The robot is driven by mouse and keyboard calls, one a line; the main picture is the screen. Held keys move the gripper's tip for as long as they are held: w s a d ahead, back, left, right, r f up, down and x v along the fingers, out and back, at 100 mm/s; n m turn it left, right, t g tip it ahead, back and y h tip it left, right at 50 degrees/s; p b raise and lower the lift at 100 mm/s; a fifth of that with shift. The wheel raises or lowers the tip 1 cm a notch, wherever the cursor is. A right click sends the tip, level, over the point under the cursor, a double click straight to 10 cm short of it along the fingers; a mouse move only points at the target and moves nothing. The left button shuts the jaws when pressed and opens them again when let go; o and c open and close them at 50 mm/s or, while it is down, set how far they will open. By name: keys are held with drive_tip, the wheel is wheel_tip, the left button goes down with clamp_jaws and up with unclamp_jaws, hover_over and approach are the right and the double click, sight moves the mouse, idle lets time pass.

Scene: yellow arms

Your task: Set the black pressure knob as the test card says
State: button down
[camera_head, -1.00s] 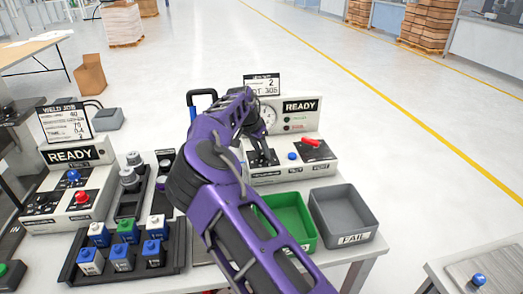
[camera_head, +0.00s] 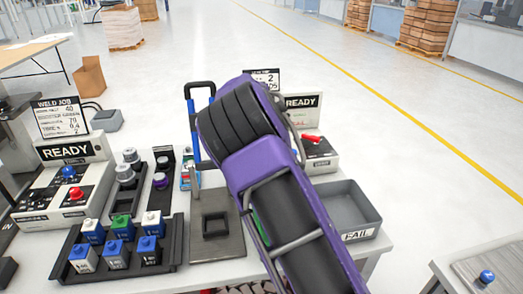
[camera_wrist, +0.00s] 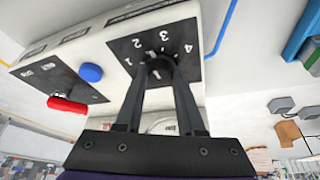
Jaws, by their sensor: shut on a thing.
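The black pressure knob (camera_wrist: 158,66) shows in the wrist view on a black dial plate with white numbers 1 to 4. My gripper (camera_wrist: 158,76) is shut on the knob, one finger on each side. A short white mark shows between the fingertips; which number it points at is hard to tell. In the head view my purple arm hides the knob and my gripper. The test card (camera_head: 264,79) stands behind the arm, partly covered; a "2" is readable on it.
The test station (camera_head: 303,103) reads READY. Its blue button (camera_wrist: 91,72) and red lever (camera_wrist: 68,104) are beside the dial plate. The grey FAIL bin (camera_head: 350,212) is in front. A weld station (camera_head: 62,152) and a rack of blocks (camera_head: 172,254) are to the left.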

drive_tip(key=shift+n+y+b, duration=0.55)
drive_tip(key=shift+n+y, duration=0.05)
drive_tip(key=shift+n, duration=0.9)
drive_tip(key=c, duration=0.5)
unclamp_jaws()
drive_tip(key=p+v, duration=0.1)
drive_tip(key=v, duration=1.6)
drive_tip(key=shift+r, duration=0.25)
